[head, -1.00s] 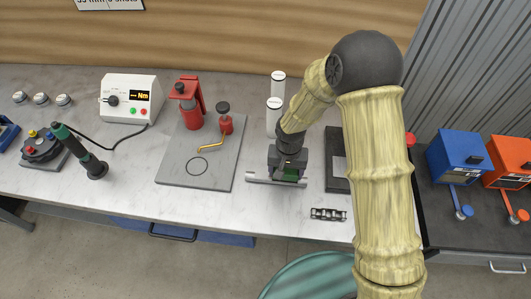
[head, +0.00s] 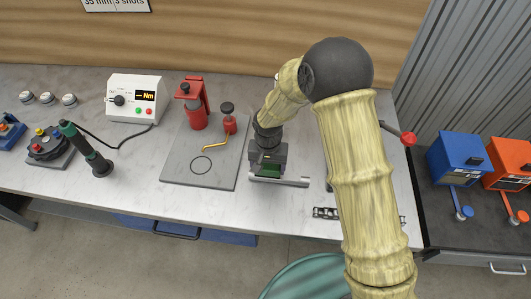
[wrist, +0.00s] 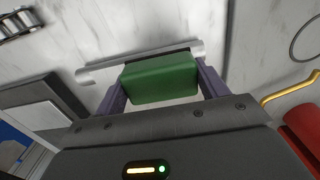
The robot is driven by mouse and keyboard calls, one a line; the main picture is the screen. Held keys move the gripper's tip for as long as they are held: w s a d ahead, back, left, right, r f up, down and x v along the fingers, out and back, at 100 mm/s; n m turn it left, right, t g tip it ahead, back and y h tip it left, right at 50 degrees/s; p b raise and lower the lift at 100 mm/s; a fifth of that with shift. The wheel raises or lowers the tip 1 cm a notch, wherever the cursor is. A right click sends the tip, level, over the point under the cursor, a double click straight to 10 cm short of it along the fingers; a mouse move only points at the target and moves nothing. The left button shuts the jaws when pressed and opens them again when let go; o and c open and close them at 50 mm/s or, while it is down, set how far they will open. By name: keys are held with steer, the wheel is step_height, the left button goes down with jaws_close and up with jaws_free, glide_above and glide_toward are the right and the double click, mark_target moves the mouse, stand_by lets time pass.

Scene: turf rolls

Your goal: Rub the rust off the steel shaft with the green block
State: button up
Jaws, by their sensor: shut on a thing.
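The steel shaft (head: 296,182) is a light grey rod lying across the front of the workbench. My gripper (head: 267,167) is over its left part in the head view and points down. It is shut on the green block (wrist: 160,80), whose lower edge also shows in the head view (head: 267,172). In the wrist view the shaft (wrist: 100,73) runs behind the block, with its longer free part to the left. The block is at the shaft, but I cannot tell whether they touch. No rust can be made out; the stretch at the block is hidden.
A chain piece (head: 325,213) lies to the right, near the front edge. My arm covers much of the bench's right side.

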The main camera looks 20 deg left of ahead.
step_height(320, 180, up, 2)
steer(key=shift+d+r+p, duration=0.15)
steer(key=shift+r+p, duration=0.1)
steer(key=shift+p, duration=0.2)
steer(key=shift+w+r+p, duration=0.25)
steer(key=shift+r+p, duration=0.5)
steer(key=shift+r, duration=0.35)
steer(key=shift+s+a+r+p, duration=0.15)
steer(key=shift+r+p, duration=0.1)
steer(key=shift+r, duration=0.15)
steer(key=shift+s+a+r+p, duration=0.1)
steer(key=shift+s+r+p, duration=0.1)
steer(key=shift+r, duration=0.15)
steer(key=shift+d+r, duration=0.15)
steer(key=shift+r, duration=0.15)
steer(key=shift+w, duration=0.2)
steer(key=shift+d, duration=0.1)
